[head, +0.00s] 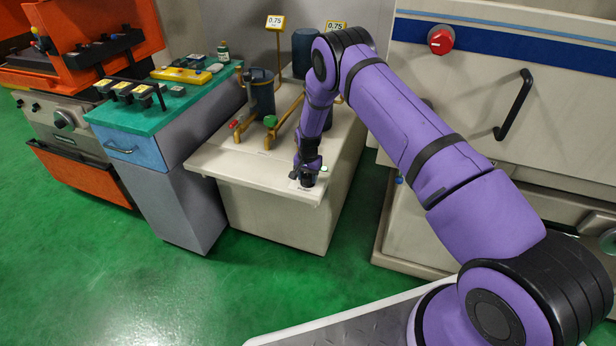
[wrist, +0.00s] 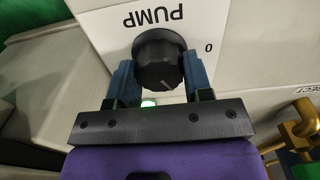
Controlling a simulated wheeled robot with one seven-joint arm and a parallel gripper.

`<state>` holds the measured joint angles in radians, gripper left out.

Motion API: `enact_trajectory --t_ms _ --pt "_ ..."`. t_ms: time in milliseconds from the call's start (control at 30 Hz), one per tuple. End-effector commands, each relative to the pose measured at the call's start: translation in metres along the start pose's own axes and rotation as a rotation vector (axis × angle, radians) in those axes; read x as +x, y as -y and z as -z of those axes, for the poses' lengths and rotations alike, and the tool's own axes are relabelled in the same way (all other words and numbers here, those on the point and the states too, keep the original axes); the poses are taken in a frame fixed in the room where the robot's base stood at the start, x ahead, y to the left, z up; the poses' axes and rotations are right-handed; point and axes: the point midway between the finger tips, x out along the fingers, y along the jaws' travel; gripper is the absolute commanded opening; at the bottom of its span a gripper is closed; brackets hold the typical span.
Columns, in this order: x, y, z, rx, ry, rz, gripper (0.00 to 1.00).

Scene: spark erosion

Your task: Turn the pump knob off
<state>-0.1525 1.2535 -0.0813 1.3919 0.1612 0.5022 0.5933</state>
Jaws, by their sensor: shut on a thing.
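The pump knob (wrist: 158,62) is a black ribbed knob on a white plate (wrist: 112,34) marked PUMP, which shows upside down in the wrist view. A 0 mark is printed to the right of the knob. A pale pointer line on the knob's face points down and to the right in that view. My gripper (wrist: 160,80) is shut on the knob, one finger on each side. A small green light (wrist: 148,102) glows just below the knob. In the head view my gripper (head: 306,178) is at the front right of the pale cabinet top and hides the knob.
On the cabinet top (head: 235,160) stand dark filter canisters (head: 262,95) and brass pipes with a red-handled valve (head: 235,124). A teal-topped bench (head: 150,118) is to the left. A large machine with a red knob (head: 440,39) and black handle (head: 514,105) stands right.

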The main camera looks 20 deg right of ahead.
Motion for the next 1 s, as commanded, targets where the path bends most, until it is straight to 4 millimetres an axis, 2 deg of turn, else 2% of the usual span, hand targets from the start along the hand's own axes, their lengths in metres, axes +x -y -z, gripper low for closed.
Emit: enact_trajectory --t_ms 700,1000 --pt "0.0 0.001 -0.0004 -0.679 0.0 0.001 0.23" --pt "0.0001 0.0008 -0.0005 -0.915 0.001 0.0 0.23"
